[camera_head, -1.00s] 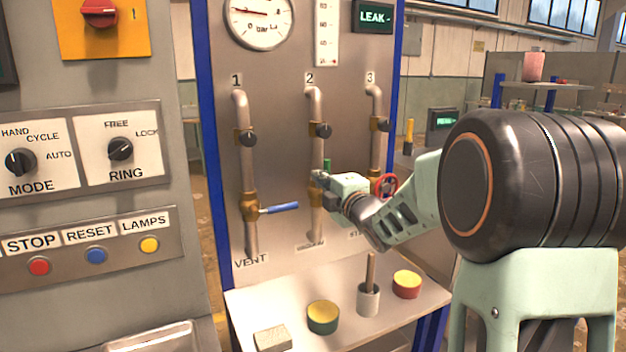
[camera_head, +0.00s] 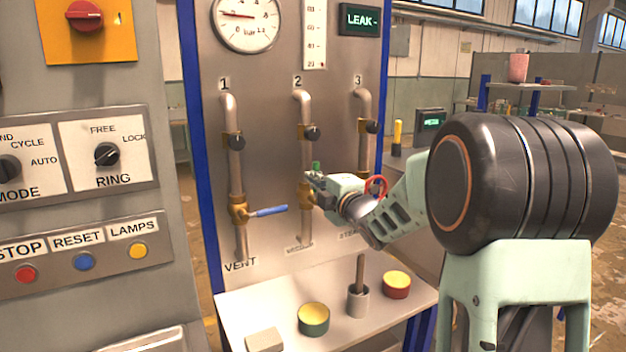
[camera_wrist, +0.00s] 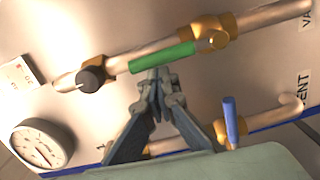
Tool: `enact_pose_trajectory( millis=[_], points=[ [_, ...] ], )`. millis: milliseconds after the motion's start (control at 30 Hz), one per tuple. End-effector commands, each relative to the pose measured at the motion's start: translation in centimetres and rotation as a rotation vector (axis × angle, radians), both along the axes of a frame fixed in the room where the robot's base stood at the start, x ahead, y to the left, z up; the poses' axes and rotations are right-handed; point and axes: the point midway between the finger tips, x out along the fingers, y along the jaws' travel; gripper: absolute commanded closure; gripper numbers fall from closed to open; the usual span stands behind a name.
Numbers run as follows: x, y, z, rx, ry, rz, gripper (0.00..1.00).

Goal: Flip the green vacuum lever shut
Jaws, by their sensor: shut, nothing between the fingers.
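The green lever (camera_wrist: 163,58) belongs to the brass valve (camera_wrist: 210,38) on pipe 2, the vacuum pipe. In the wrist view it lies roughly along the pipe. In the head view the green lever (camera_head: 316,167) shows only as a short upright end above my gripper (camera_head: 310,178), which hides the rest. My gripper is shut and empty.
The blue vent lever (camera_head: 268,211) sticks out sideways from pipe 1, left of my gripper. A red handwheel (camera_head: 376,188) is on pipe 3, close behind my wrist. A shelf (camera_head: 240,303) below holds two round tins, a cup with a rod and a block.

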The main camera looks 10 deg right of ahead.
Motion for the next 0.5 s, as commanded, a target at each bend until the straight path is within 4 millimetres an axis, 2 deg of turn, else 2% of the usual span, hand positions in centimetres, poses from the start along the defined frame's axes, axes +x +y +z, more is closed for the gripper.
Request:
enact_pose_trajectory(
  millis=[267,500],
  points=[
    [0.2,-0.8,0.2,0.053,0.017,-0.006,1.0],
    [0.5,-1.9,0.4,0.176,0.057,-0.008,1.0]
  ],
)
